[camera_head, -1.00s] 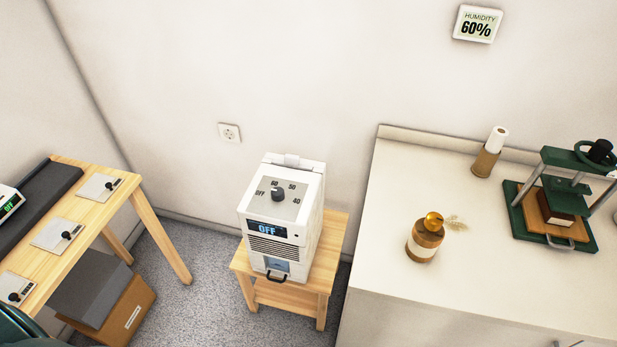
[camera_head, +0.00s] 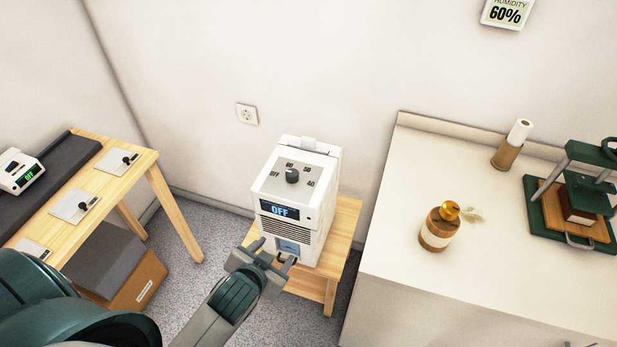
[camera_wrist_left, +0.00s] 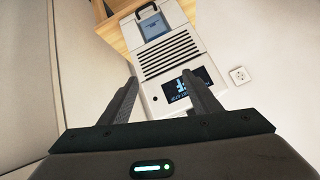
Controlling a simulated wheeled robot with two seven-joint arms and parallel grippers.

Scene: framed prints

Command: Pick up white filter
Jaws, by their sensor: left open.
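No separate white filter can be made out for certain. A white box-shaped device (camera_head: 298,200) with a dial, an OFF display and front vents stands on a small wooden stand. A small white tab (camera_head: 309,144) shows at its top back edge; I cannot tell if it belongs to a filter. A blue-grey panel (camera_head: 289,247) with a dark handle is low on its front. My left gripper (camera_head: 274,254) is open and empty in front of this lower front, partly covering the handle. In the left wrist view, the device (camera_wrist_left: 165,65) appears upside down beyond the open fingers. My right gripper is out of view.
The wooden stand (camera_head: 343,240) has little spare top. A pale counter (camera_head: 400,170) at right holds an amber jar (camera_head: 438,230), a paper roll (camera_head: 508,145) and a green press (camera_head: 585,205).

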